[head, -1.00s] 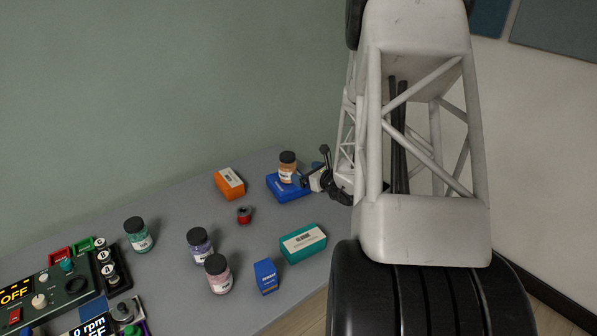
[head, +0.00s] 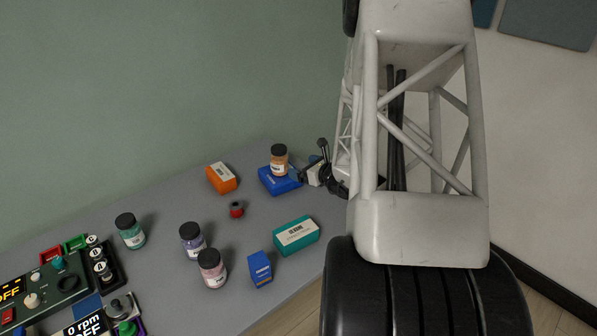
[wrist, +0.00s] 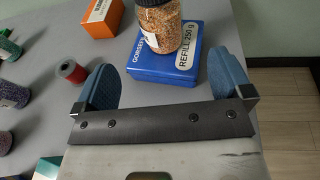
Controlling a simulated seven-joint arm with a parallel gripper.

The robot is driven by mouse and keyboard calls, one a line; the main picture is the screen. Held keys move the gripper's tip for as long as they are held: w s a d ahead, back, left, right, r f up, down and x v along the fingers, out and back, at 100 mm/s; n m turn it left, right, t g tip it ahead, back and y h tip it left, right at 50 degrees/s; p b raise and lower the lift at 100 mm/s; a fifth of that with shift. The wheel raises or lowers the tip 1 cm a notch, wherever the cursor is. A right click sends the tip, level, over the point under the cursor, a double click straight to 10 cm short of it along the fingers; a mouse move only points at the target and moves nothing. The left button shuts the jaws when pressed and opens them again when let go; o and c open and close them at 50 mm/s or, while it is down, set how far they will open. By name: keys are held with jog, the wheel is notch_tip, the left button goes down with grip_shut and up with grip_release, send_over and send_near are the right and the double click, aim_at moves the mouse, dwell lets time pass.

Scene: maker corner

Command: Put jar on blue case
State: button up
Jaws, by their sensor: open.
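An orange jar (head: 279,161) with a black lid stands upright on the blue case (head: 281,183) at the far right of the table. In the wrist view the jar (wrist: 162,27) rests on top of the blue case (wrist: 152,66), whose top reads "REFILL 250 g". My gripper (head: 308,172) is just right of the blue case. In the wrist view my gripper (wrist: 164,82) is open, its two blue fingers wide apart and empty. The jar is beyond the fingertips and apart from them. The jar's lid is partly cut off by the top of the wrist view.
Green (head: 130,231), purple (head: 192,241) and pink (head: 211,268) jars stand to the left. An orange box (head: 221,178), red spool (head: 236,209), teal box (head: 296,235) and small blue box (head: 260,269) lie nearby. A control panel (head: 52,290) is at lower left.

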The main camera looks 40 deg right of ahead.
jog(key=s+a+r+n+g+y, duration=0.25)
jog(key=a+r+n, duration=0.25)
jog(key=a, duration=0.5)
jog(key=s+a+r+n+g+y, duration=0.1)
jog(key=a+r+n+g+y, duration=0.15)
jog(key=a+r+n, duration=0.5)
jog(key=s+a+r+n+g+y, duration=0.1)
jog(key=a+r+n+g+y, duration=0.2)
jog(key=a, duration=0.8)
jog(key=s+a+r+n+g+h, duration=0.3)
jog(key=s+a+r+n+g, duration=0.1)
jog(key=s+a+n, duration=0.6)
jog(key=s+r+n+h, duration=0.2)
jog(key=s+n+h, duration=0.1)
jog(key=s, duration=0.4)
jog(key=s+a+r+n+h, duration=0.1)
jog(key=s+r+n+h, duration=0.1)
jog(key=s+n, duration=0.4)
jog(key=shift+s+a+r+g+h, duration=0.25)
jog(key=shift+s+g+h, duration=0.1)
jog(key=shift+h, duration=0.55)
